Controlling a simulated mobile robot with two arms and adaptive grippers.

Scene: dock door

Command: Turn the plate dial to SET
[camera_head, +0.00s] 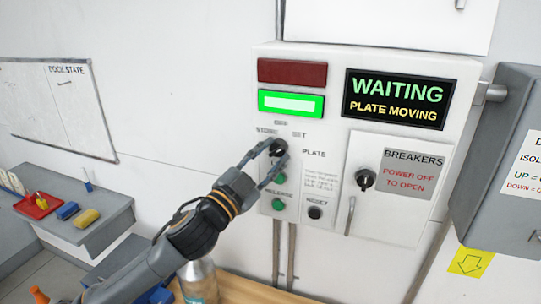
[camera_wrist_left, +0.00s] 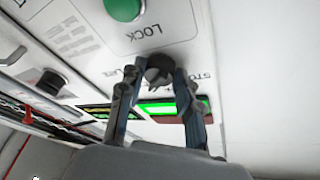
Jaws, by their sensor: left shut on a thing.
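The plate dial (camera_head: 279,146) is a dark round knob on the white control box (camera_head: 330,130), with the labels STORE, OFF and SET around its top. Its pointer direction is too small to tell. My left gripper (camera_head: 275,152) is shut on the dial, one finger on each side. In the left wrist view the dial (camera_wrist_left: 159,70) sits between the two fingertips (camera_wrist_left: 157,76). The display (camera_head: 398,100) reads WAITING, PLATE MOVING. The green lamp (camera_head: 291,103) is lit and the red lamp (camera_head: 292,72) above it is dark. My right gripper is not in view.
Below the dial are green buttons (camera_head: 278,205) and a black RESET knob (camera_head: 315,213). A breaker door (camera_head: 390,190) with a black knob and a handle is to the right. A grey isolator box (camera_head: 505,150) stands farther right. A bottle (camera_head: 198,280) stands below my arm.

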